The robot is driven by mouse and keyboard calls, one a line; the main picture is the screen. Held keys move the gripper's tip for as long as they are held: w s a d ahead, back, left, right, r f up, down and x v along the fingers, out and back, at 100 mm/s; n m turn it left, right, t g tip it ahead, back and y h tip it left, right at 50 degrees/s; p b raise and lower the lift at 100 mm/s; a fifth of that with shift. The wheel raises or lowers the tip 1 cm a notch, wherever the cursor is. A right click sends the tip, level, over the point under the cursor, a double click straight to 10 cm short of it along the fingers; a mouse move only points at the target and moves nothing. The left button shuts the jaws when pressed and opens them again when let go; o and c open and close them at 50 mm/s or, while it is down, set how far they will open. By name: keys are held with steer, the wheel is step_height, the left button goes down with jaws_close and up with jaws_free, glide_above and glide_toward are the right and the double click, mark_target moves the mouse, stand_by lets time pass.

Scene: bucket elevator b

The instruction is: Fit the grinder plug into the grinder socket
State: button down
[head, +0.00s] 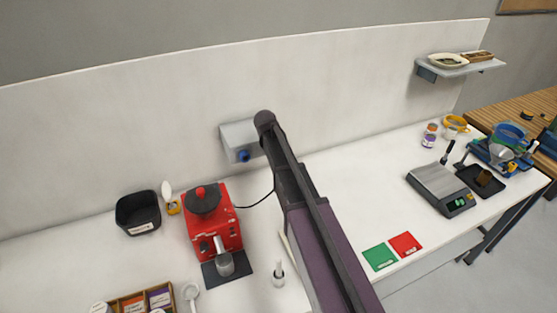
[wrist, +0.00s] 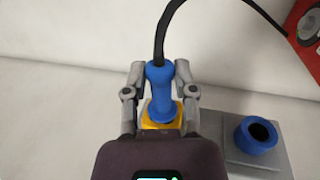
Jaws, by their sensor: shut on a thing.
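My gripper (wrist: 160,97) is shut on the blue grinder plug (wrist: 159,90) in the wrist view; a black cable runs from its top. A yellow part (wrist: 150,117) shows behind the plug's lower end; I cannot tell whether they touch. The blue round socket (wrist: 257,135) is to the right of the plug, on a grey box, apart from it, its opening empty. In the head view, the blue socket (head: 243,156) is on the wall box. My arm hides the gripper and plug there.
The grey box (head: 236,130) is fixed to the white back wall. The red grinder (head: 226,232) stands on the counter below, its black cable (head: 256,201) running up behind my arm. A black bin (head: 138,209) stands left of it. A scale (head: 440,186) stands at right.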

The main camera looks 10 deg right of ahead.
steer(key=shift+s+d, duration=0.15)
steer(key=shift+s, duration=0.7)
stand_by(0.8)
steer(key=shift+s+d, duration=0.15)
steer(key=shift+s, duration=0.55)
steer(key=shift+s, duration=0.3)
steer(key=shift+s+d, duration=0.2)
steer(key=shift+s, duration=0.5)
steer(key=shift+s, duration=0.3)
steer(key=shift+s+d, duration=0.25)
steer(key=shift+s, duration=0.65)
steer(key=shift+s+d, duration=0.2)
steer(key=shift+s, duration=0.7)
steer(key=shift+a, duration=0.1)
steer(key=s+a+g+y, duration=0.1)
steer(key=a+y, duration=0.5)
steer(key=a, duration=0.4)
steer(key=shift+s+a, duration=0.15)
steer(key=shift+s, duration=0.2)
